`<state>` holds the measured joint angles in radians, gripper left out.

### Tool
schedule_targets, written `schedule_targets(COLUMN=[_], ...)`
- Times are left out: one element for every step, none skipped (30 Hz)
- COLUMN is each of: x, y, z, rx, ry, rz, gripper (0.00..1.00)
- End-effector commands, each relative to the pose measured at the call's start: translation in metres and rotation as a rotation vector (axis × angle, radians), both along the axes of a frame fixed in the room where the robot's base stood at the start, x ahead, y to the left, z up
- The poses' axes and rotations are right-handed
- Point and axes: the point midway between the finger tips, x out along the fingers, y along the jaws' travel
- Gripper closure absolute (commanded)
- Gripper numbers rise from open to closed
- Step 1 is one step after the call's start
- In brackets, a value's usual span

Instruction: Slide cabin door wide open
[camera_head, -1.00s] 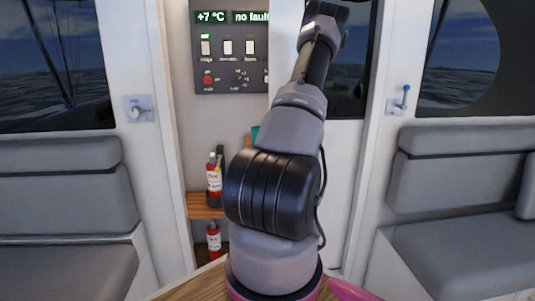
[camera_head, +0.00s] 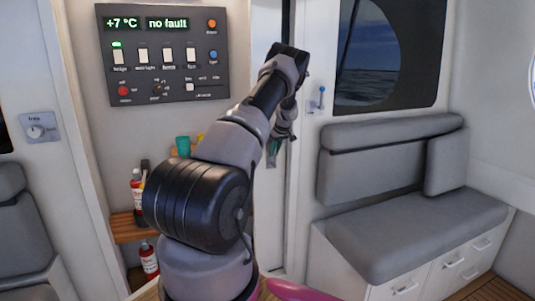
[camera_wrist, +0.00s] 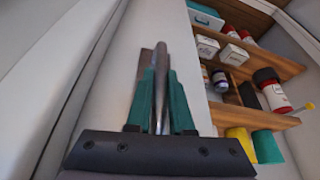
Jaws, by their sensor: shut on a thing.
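The green fingers are shut on the metal door handle (camera_wrist: 160,62), one on each side of the bar. In the head view my gripper (camera_head: 274,150) is at the door strip, partly hidden by my arm, and the handle cannot be made out there.
Left of the door are a control panel (camera_head: 165,55) and wooden shelves with bottles; the shelves also show in the wrist view (camera_wrist: 285,65). A blue lever (camera_head: 320,98) is on the frame to the right. A grey bench (camera_head: 410,230) stands at right.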

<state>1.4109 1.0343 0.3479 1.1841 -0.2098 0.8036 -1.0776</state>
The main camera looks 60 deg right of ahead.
Motion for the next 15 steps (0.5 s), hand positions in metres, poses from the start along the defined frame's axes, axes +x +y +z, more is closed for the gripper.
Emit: schedule_targets(x=[-0.0016,-0.0021,-0.0025,-0.0027,-0.0028,-0.0028,-0.0028,-0.0028,-0.0027,-0.0026,-0.0026,-0.0025,-0.0024,-0.0023,-0.0023], y=[-0.0023,-0.003,-0.0038,-0.0043,-0.0045,-0.0047,-0.0047,-0.0047,-0.0046,-0.0045,-0.0045,-0.0045,-0.0044,-0.0044,-0.0044], z=[-0.0007,-0.0005,-0.0004,-0.0003,-0.0003,-0.0001,-0.0001,-0.0001,-0.0001,-0.0001,-0.0001,0.0,0.0,0.0,0.0], rx=[-0.001,-0.001,-0.001,-0.001,-0.001,-0.001,-0.001,-0.001,-0.001,-0.001,-0.001,-0.001,-0.001,-0.001,-0.001], ry=[0.0,0.0,0.0,0.0,0.0,-0.001,-0.001,-0.001,-0.001,-0.001,-0.001,-0.001,-0.001,-0.001,-0.001], rz=[0.0,0.0,0.0,0.0,0.0,0.0,0.0,0.0,0.0,0.0,0.0,0.0,0.0,0.0,0.0], gripper=[1.0,1.0,1.0,1.0,1.0,1.0,1.0,1.0,1.0,1.0,1.0,1.0,1.0,1.0,0.69])
